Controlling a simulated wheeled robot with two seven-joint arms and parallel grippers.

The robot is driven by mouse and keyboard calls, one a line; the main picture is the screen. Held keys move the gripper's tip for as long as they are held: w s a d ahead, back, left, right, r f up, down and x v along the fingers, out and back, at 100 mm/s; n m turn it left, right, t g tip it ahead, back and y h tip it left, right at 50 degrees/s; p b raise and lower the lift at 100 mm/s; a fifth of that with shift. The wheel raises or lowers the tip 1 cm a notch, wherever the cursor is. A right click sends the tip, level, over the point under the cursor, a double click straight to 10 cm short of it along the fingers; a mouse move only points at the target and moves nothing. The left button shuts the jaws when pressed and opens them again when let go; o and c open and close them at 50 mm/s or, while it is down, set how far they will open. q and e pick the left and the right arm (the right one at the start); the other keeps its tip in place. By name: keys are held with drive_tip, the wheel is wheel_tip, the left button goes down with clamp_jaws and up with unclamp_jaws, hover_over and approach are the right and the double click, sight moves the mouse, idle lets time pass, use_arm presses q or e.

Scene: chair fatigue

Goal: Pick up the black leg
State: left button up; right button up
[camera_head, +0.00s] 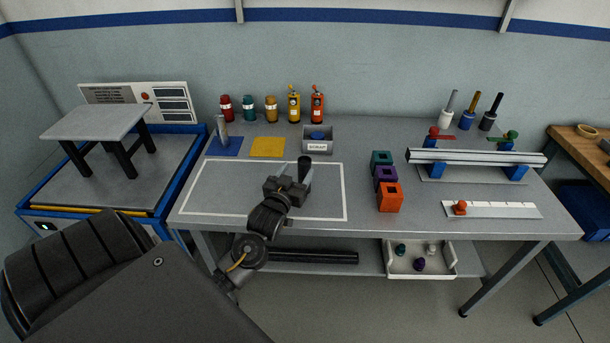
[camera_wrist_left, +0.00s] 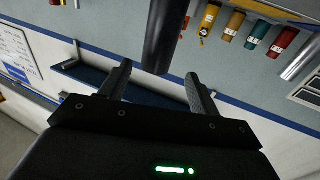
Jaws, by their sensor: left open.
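The black leg (camera_head: 305,160) stands upright on the table, inside the white outlined area. Its lower part is hidden behind my left gripper in the head view. My left gripper (camera_head: 299,180) is open, with its fingers pointing away toward the wall at the leg. In the left wrist view the leg (camera_wrist_left: 163,35) shows as a dark cylinder, its end lying between the two spread fingertips of the gripper (camera_wrist_left: 159,70). I cannot tell whether either finger touches it. My right gripper is out of view.
A grey post (camera_head: 222,133) stands on a blue pad, beside a yellow pad (camera_head: 268,147). A scrap bin (camera_head: 318,143) sits behind the leg. Teal, purple and orange blocks (camera_head: 390,198) stand to the right. A small table-like seat (camera_head: 97,122) rests on a machine at left.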

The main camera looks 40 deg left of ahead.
sight(302, 166)
use_arm(q)
drive_tip(key=shift+w+a+r, duration=0.1)
drive_tip(key=shift+w+r, duration=0.1)
drive_tip(key=shift+w, duration=0.25)
drive_tip(key=x, duration=0.1)
drive_tip(key=p+x, duration=0.1)
drive_tip(key=x, duration=0.1)
drive_tip(key=shift+w, duration=0.45)
drive_tip(key=shift+w+f+p, duration=0.1)
drive_tip(key=shift+w+p, duration=0.2)
drive_tip(key=shift+w, duration=0.1)
clamp_jaws()
